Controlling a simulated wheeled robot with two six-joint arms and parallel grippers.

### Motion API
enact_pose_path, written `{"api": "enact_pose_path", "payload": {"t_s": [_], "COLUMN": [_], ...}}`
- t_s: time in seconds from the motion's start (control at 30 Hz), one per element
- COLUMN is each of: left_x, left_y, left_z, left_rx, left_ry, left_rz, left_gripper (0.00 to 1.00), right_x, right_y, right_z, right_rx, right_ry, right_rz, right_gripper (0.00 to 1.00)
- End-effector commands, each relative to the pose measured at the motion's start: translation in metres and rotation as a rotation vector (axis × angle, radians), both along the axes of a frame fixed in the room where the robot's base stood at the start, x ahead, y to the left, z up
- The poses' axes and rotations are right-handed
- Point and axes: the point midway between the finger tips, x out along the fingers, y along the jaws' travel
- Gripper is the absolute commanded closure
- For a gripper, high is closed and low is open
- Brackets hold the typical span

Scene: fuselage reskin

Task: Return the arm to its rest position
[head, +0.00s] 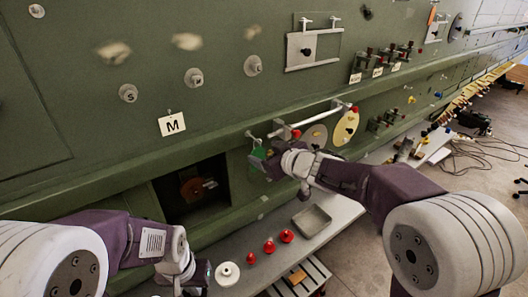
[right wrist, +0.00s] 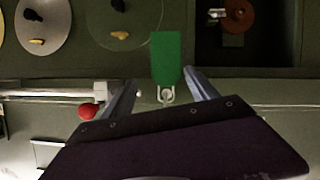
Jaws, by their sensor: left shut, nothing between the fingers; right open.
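My right gripper (head: 268,166) is at the green fuselage wall (head: 90,120), in front of a green tag (head: 257,153). In the right wrist view my right gripper (right wrist: 160,78) has its two fingers spread, with the green tag (right wrist: 165,58) and a small metal hook (right wrist: 166,95) showing between them. I cannot tell whether a finger touches the tag. My left gripper (head: 197,277) is low at the front left, shut and empty, beside a white round piece (head: 227,273) on the grey shelf.
A dark square opening (head: 192,190) lies left of the right gripper. A white rail (head: 315,118) with discs (head: 346,127) is above right. The shelf holds several red knobs (head: 269,245) and a grey tray (head: 311,220). Floor (head: 380,275) is clear at lower right.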

Motion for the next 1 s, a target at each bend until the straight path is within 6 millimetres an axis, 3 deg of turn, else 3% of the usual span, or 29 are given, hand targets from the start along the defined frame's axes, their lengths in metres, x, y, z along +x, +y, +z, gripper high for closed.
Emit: {"api": "enact_pose_path", "payload": {"t_s": [0.3, 0.57, 0.67, 0.73, 0.83, 0.93, 1.0], "left_x": [0.000, 0.000, 0.000, 0.000, -0.001, 0.000, 0.000], "left_y": [0.000, 0.000, 0.000, 0.000, 0.000, 0.000, 0.000], "left_z": [0.014, 0.009, -0.029, -0.071, -0.107, -0.131, -0.144], "left_rx": [0.000, 0.000, 0.000, 0.000, 0.000, 0.000, 0.000], "left_ry": [0.000, 0.000, -0.001, 0.000, 0.001, 0.001, 0.000], "left_rz": [0.000, 0.000, 0.000, 0.000, 0.000, 0.000, 0.000], "left_gripper": [1.00, 1.00, 1.00, 1.00, 1.00, 1.00, 1.00], "right_x": [-0.052, -0.061, -0.058, -0.059, -0.062, -0.085, -0.115], "right_y": [-0.032, -0.037, -0.045, -0.058, -0.100, -0.144, -0.168], "right_z": [0.028, 0.022, -0.020, -0.082, -0.161, -0.236, -0.287], "right_rx": [0.001, 0.000, -0.001, 0.031, 0.088, 0.076, 0.050], "right_ry": [-0.003, 0.001, 0.011, 0.068, 0.204, 0.363, 0.502], "right_rz": [-0.002, -0.002, -0.019, -0.074, -0.286, -0.489, -0.611], "right_gripper": [0.32, 0.32, 0.32, 0.32, 0.32, 0.32, 0.32]}}
